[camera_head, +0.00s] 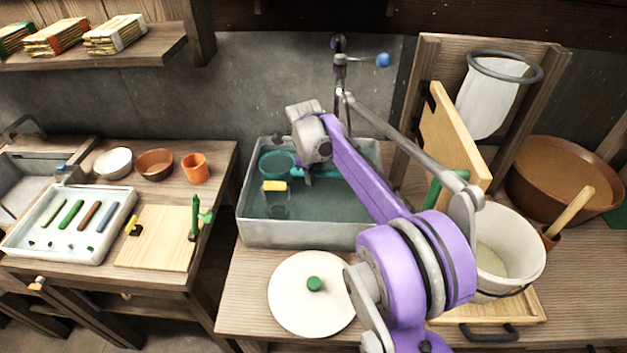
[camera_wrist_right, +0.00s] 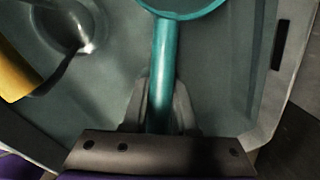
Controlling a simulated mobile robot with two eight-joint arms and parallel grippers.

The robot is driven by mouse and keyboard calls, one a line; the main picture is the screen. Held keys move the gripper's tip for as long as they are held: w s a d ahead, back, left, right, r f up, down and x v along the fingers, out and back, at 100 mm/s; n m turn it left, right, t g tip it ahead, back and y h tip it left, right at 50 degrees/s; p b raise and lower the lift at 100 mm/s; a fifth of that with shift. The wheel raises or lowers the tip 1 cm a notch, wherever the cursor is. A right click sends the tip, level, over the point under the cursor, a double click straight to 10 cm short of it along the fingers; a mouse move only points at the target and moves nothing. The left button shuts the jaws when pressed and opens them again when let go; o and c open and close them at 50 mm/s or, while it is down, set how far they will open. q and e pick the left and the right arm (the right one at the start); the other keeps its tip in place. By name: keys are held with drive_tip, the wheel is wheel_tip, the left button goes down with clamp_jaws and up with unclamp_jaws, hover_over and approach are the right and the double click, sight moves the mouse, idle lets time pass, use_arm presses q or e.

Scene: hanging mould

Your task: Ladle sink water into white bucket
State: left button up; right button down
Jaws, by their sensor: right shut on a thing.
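The grey sink (camera_head: 262,234) holds dark water. The teal ladle (camera_head: 277,163) has its bowl in the left back part of the sink, and its handle runs to the right. My right gripper (camera_head: 306,172) reaches down into the sink and is mostly hidden by its own arm. In the right wrist view its fingers (camera_wrist_right: 160,108) are shut on the teal handle (camera_wrist_right: 163,62), with the ladle bowl (camera_wrist_right: 180,8) beyond them. The white bucket (camera_head: 518,245) stands upright to the right of the sink, with pale contents low inside. My left gripper is not in view.
A yellow object (camera_head: 274,186) lies in the sink, also in the right wrist view (camera_wrist_right: 15,78). A tap (camera_head: 341,75) stands behind the sink. A white lid (camera_head: 300,300) lies in front. My right arm crosses above the sink's right side.

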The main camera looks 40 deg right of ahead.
wheel_tip(320, 180, up, 7)
drive_tip(key=p, duration=0.4)
drive_tip(key=shift+r+p, duration=0.15)
drive_tip(key=shift+p, duration=0.2)
drive_tip(key=shift+r+p, duration=1.7)
drive_tip(key=shift+r, duration=0.85)
drive_tip(key=shift+f, duration=0.1)
